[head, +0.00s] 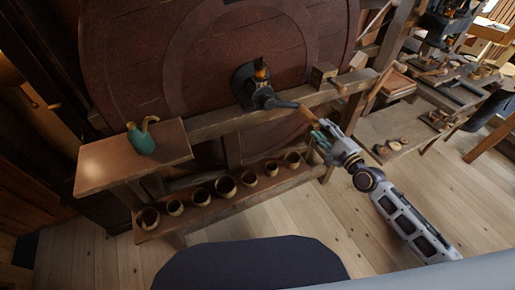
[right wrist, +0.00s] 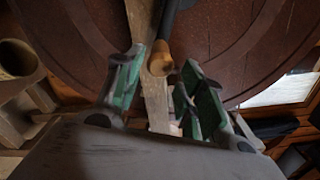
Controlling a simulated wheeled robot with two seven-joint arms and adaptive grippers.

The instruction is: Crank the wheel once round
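The large dark red-brown wheel (head: 200,70) fills the back of the head view, and it also shows in the right wrist view (right wrist: 235,40). A black crank (head: 262,98) is mounted at its hub, with its arm pointing right and slightly down. The crank ends in a wooden handle (head: 308,114), whose orange-brown end also shows in the right wrist view (right wrist: 160,58). My right gripper (head: 318,134) is just below the handle, with green-padded fingers spread. The handle's end appears between the fingertips (right wrist: 162,68), with gaps on both sides. My left gripper is not in view.
A wooden beam (head: 220,126) runs across the wheel's front. A teal pot (head: 141,138) stands on a small shelf (head: 110,170) at left. Several cups (head: 226,187) line a low shelf. A cluttered workbench (head: 450,90) is at right. The plank floor (head: 300,220) in front is mostly clear.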

